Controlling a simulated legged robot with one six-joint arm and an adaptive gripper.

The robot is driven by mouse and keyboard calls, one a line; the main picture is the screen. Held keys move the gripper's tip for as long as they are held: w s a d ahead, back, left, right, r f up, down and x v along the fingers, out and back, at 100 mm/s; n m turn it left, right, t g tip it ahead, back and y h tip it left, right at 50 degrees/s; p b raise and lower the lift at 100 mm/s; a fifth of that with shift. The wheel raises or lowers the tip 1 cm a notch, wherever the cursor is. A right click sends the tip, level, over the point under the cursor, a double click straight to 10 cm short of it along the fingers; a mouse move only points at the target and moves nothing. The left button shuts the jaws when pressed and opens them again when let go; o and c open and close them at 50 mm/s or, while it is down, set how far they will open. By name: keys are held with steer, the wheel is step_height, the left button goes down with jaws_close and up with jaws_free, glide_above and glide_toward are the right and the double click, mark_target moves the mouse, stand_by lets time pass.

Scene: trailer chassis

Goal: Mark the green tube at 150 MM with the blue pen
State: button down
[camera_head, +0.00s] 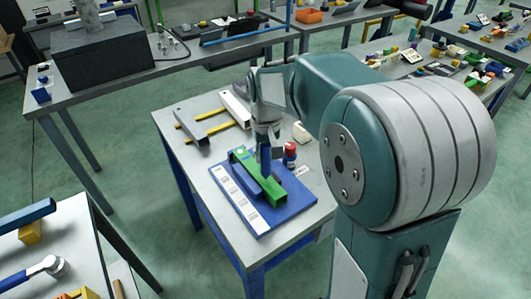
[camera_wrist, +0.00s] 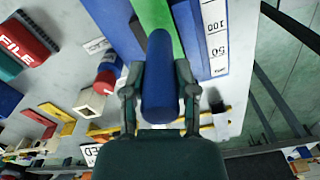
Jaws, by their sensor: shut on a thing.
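My gripper (camera_wrist: 160,97) is shut on the blue pen (camera_wrist: 160,70), with one finger on each side. In the head view my gripper (camera_head: 267,140) is over the table, and the blue pen (camera_head: 265,163) points down at the green tube (camera_head: 262,178). The tube lies along a blue base beside a blue bar (camera_head: 243,172) and a white scale strip (camera_head: 238,197). In the wrist view the green tube (camera_wrist: 158,14) shows beyond the pen, and the scale (camera_wrist: 215,35) shows 50 and 100. The pen's tip is hidden; I cannot tell whether it touches the tube.
A red-and-blue bottle (camera_head: 290,154) stands just right of the tube. A grey bar (camera_head: 191,128) and yellow strips (camera_head: 220,127) lie farther back on the table. Bare table remains at the left edge. Other cluttered tables (camera_head: 200,50) stand behind.

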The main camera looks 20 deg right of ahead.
steer(key=shift+f, duration=0.55)
stand_by(0.7)
steer(key=shift+r, duration=4.05)
